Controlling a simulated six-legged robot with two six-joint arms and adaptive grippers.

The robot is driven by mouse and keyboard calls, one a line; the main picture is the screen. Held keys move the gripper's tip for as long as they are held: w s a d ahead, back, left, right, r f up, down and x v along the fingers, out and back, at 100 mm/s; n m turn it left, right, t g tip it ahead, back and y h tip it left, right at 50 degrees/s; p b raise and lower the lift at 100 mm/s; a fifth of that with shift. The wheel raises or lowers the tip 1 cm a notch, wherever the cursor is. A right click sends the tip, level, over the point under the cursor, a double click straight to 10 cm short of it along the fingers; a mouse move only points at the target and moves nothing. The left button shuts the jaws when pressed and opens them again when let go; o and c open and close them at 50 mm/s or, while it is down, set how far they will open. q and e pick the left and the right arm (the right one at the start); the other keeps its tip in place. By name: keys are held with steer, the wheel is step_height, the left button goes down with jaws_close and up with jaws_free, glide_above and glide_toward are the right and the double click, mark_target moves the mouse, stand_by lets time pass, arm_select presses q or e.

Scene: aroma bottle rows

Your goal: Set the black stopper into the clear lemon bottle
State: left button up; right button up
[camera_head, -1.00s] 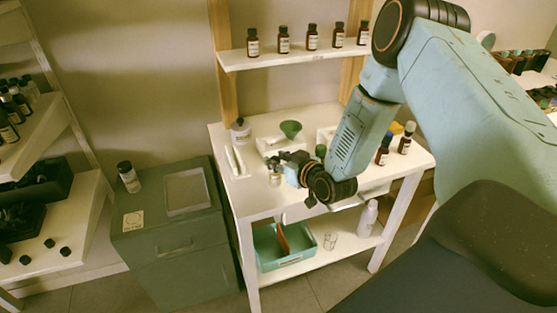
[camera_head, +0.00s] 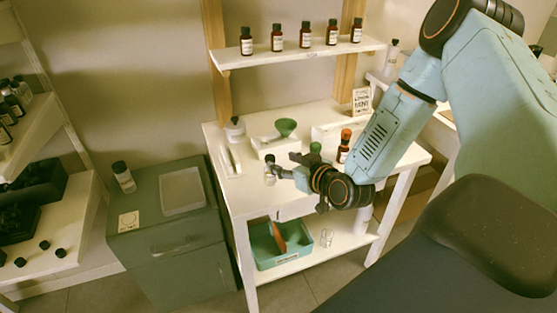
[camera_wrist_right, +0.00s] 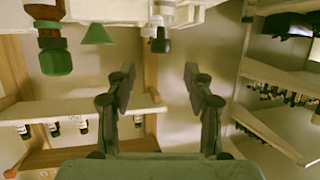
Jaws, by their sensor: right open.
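The small clear bottle (camera_head: 270,177) stands on the white table, just left of my right gripper (camera_head: 283,166). A dark piece (camera_head: 269,159) shows at its top, partly mixed with the gripper's outline. In the right wrist view, which is upside down, a pale bottle with a dark stopper (camera_wrist_right: 160,45) shows beyond the fingertips. It looks like the same bottle; how deep the stopper sits is too small to tell. My right gripper (camera_wrist_right: 164,82) is open, with nothing between its fingers. My left gripper is not in view.
A green funnel (camera_head: 286,127), a pale bottle (camera_head: 235,131) and an orange-topped brown bottle (camera_head: 344,146) stand on the table (camera_head: 232,193). Several brown bottles line the shelf (camera_head: 290,55) above. A teal bin (camera_head: 272,262) sits below. A grey cabinet (camera_head: 150,215) stands left.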

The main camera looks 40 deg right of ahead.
steer(key=shift+v, duration=0.85)
steer(key=s+a+f+m+g+y+b, duration=0.1)
steer(key=s+a+f+m+g, duration=0.1)
steer(key=s+a+f+g, duration=0.35)
steer(key=s+a+f+m+g+b, duration=0.1)
steer(key=s+a+f+g, duration=0.1)
steer(key=s+a+f, duration=0.4)
steer(key=s+f+n+g+b, duration=0.1)
steer(key=s+f+g, duration=0.1)
steer(key=s+f, duration=0.2)
steer(key=s+a+f+g+b, duration=0.1)
steer(key=s+f, duration=0.3)
steer(key=s, duration=0.5)
steer(key=s+a+f+n+g+h+b, duration=0.1)
steer(key=s+f+g+b, duration=0.2)
steer(key=s, duration=0.4)
steer(key=shift+s+f+n, duration=0.15)
steer(key=shift+f+n, duration=0.15)
steer(key=shift+f, duration=0.35)
steer(key=shift+g, duration=0.25)
